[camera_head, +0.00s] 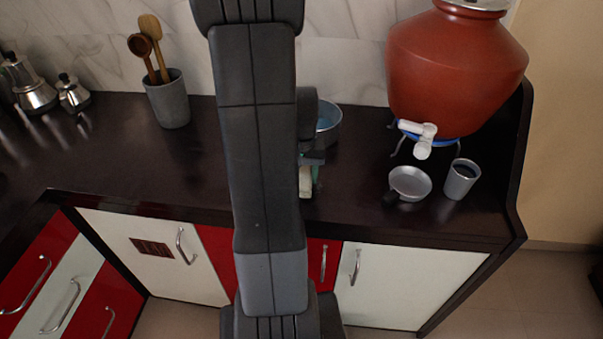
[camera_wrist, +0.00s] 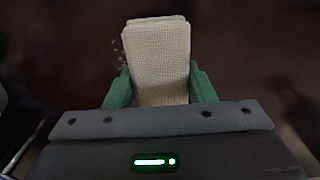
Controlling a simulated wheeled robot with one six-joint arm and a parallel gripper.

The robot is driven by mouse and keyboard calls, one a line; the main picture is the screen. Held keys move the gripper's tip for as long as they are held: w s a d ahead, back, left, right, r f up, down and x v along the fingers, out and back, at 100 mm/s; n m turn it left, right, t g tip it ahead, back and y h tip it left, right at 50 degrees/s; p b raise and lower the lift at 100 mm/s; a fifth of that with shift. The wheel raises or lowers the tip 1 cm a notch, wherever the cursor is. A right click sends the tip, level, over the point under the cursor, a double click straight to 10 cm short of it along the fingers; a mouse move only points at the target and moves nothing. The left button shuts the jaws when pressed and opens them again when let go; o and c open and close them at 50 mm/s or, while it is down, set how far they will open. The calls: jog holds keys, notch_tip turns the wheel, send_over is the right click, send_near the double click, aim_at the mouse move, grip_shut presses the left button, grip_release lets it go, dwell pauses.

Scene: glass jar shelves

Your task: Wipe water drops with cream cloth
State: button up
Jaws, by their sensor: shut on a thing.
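The cream cloth (camera_wrist: 158,60) is a folded, textured pad in the middle of the wrist view. My gripper (camera_wrist: 160,88) has green fingers on both sides of the cloth and is shut on it. A small cluster of water drops (camera_wrist: 119,57) shows on the dark counter just left of the cloth. The cloth hides the counter beneath it, so I cannot tell whether it touches the surface. In the head view, a small part of the cloth (camera_head: 305,181) shows beside my arm, over the counter. The drops cannot be made out there.
The dark counter (camera_head: 350,165) carries a terracotta pot with a white tap (camera_head: 455,65), a metal pan (camera_head: 410,182) and a grey cup (camera_head: 461,178) on the right. A blue-grey bowl (camera_head: 328,125) stands behind my gripper. A utensil holder (camera_head: 168,100) stands left.

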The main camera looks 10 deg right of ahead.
aim_at(324, 188)
jog(key=shift+f+b, duration=0.45)
jog(key=shift+f, duration=0.2)
dwell(0.5)
jog(key=shift+s+d+r, duration=0.1)
jog(key=shift+s+d, duration=0.2)
jog(key=shift+d, duration=0.7)
jog(key=shift+s+d+f, duration=0.1)
jog(key=shift+s+d, duration=0.15)
jog(key=shift+d, duration=0.75)
jog(key=shift+s+d+r, duration=0.1)
jog(key=shift+s+d, duration=0.2)
jog(key=shift+d, duration=0.7)
jog(key=shift+a, duration=0.1)
jog(key=shift+w+a, duration=0.3)
jog(key=shift+a, duration=0.7)
jog(key=shift+w+a, duration=0.25)
jog(key=shift+a, duration=0.7)
jog(key=shift+w+a, duration=0.3)
jog(key=shift+a, duration=0.7)
